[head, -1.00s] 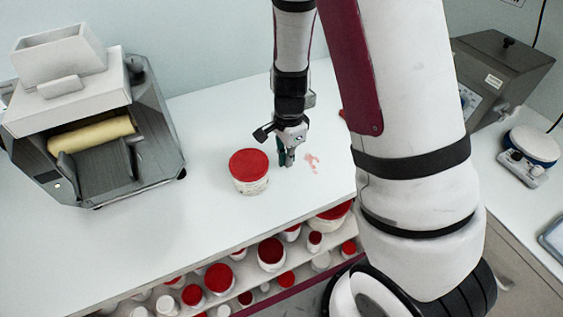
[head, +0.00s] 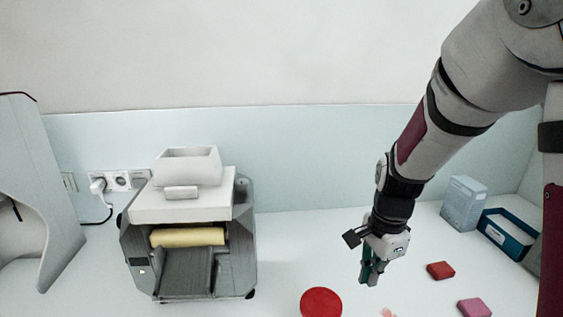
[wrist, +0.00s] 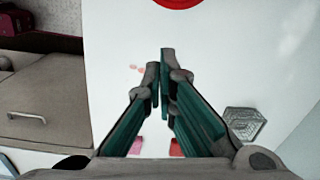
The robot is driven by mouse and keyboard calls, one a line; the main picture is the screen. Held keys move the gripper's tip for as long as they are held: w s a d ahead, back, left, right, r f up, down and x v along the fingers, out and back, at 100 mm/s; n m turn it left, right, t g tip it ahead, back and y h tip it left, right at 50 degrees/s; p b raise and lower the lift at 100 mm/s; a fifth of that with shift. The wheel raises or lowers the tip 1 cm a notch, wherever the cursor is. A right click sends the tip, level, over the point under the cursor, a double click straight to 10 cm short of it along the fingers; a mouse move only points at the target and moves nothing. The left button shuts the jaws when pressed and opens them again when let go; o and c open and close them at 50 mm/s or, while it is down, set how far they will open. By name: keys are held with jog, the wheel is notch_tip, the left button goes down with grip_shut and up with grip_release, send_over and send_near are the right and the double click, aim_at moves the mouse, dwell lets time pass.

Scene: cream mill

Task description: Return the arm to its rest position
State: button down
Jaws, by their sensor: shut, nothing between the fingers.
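My arm reaches in from the upper right of the head view, with its wrist hanging down over the white worktop. My gripper (head: 369,280) points downward, shut and empty, with its green-lined fingers together. It also shows in the wrist view (wrist: 160,65), fingertips close together with nothing held. A jar with a red lid (head: 321,302) stands left of my gripper, apart from it. Part of that lid shows at the top edge of the wrist view (wrist: 178,2).
A mill with a yellow roller (head: 188,237) stands to the left. To the right are a red block (head: 440,271), a pink block (head: 474,307), a pale box (head: 464,203) and a blue tray (head: 497,237). A pinkish smear (head: 388,313) marks the worktop.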

jog(key=s+a+r+n+t, duration=0.2)
jog(key=s+r+n+t, duration=0.3)
jog(key=s+r+n, duration=1)
notch_tip(320, 180, up, 2)
jog(key=shift+s+a+r+n, duration=0.2)
jog(key=shift+s+a+n, duration=0.1)
jog(key=shift+s, duration=0.8)
